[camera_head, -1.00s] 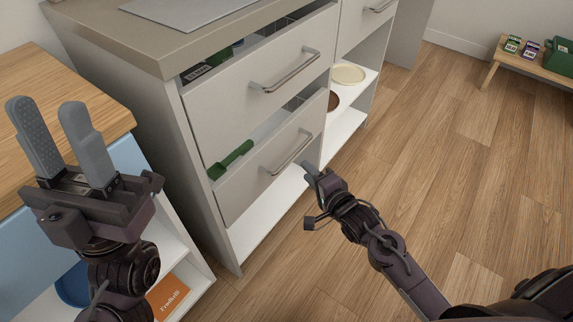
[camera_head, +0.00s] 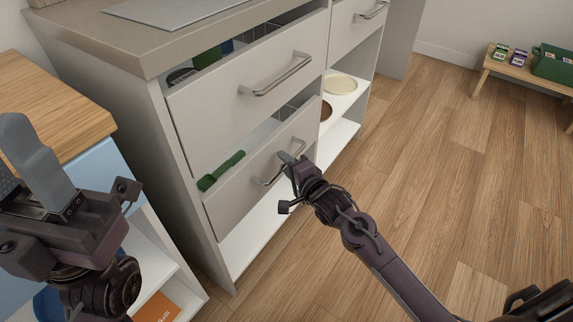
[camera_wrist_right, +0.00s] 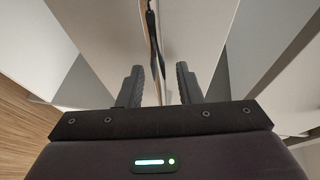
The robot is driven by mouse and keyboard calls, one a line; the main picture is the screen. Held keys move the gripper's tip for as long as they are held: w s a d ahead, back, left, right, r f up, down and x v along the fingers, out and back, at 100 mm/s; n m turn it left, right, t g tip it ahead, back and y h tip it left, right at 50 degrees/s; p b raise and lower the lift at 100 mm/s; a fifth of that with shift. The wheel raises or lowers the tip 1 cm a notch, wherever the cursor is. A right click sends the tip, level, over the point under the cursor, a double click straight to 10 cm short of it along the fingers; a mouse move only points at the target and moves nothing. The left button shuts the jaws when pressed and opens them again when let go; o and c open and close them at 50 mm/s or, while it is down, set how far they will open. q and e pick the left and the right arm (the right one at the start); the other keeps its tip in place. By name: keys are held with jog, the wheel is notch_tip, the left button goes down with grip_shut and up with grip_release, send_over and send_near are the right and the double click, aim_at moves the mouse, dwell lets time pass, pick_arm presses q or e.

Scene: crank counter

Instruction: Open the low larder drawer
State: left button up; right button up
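The low drawer (camera_head: 240,190) is the lower of two pale drawers in the grey-topped cabinet. It stands partly out, and a green utensil-like item (camera_head: 222,170) shows behind its front. Its metal bar handle (camera_head: 264,183) is partly covered by my right gripper (camera_head: 288,160), whose fingers are at the handle's upper right end. In the right wrist view, my right gripper (camera_wrist_right: 160,84) has its fingers apart, with a thin bar-like shape between them; contact cannot be told. My left gripper (camera_head: 18,170) is open and empty at the left edge, away from the drawer.
The upper drawer (camera_head: 245,85) also stands partly out, above the low one, with its own handle (camera_head: 277,75). Open shelves with plates (camera_head: 339,84) lie to the right. A wood-topped unit (camera_head: 50,100) stands at left.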

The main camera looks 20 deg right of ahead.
grip_shut()
jog(key=shift+s, duration=0.1)
